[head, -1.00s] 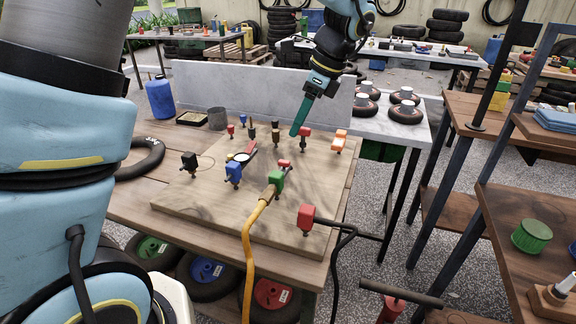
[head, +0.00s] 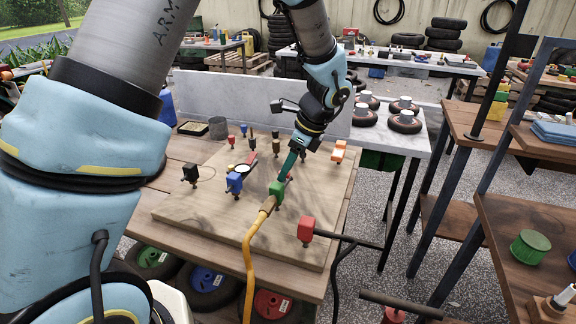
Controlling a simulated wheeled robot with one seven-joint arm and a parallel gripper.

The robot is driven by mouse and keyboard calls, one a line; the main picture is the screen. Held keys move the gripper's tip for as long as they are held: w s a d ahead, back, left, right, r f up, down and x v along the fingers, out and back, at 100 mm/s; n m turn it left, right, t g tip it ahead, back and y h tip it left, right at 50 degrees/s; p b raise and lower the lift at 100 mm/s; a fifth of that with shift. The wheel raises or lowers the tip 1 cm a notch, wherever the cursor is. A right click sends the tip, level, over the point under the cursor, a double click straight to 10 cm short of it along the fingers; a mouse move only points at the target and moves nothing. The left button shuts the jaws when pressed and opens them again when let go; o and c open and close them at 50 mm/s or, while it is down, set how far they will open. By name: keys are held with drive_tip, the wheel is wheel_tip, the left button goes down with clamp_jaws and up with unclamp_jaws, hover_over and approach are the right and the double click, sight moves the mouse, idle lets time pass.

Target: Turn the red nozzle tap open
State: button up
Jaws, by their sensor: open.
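The wooden board (head: 215,215) on the bench bears several coloured fittings. A green fitting (head: 276,189) with a brass end holds a yellow hose (head: 248,262). A small red part (head: 289,177) shows just behind it, mostly covered by my gripper. My gripper (head: 286,176) points down with its teal fingers at this red part; whether they touch it is unclear, and the finger gap is hard to see. A larger red block (head: 305,229) with a black hose stands at the board's front right edge. Which red piece is the nozzle tap is not certain.
A dark bar (head: 350,239) sticks out at the right.

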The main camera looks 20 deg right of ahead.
clamp_jaws()
idle(0.4)
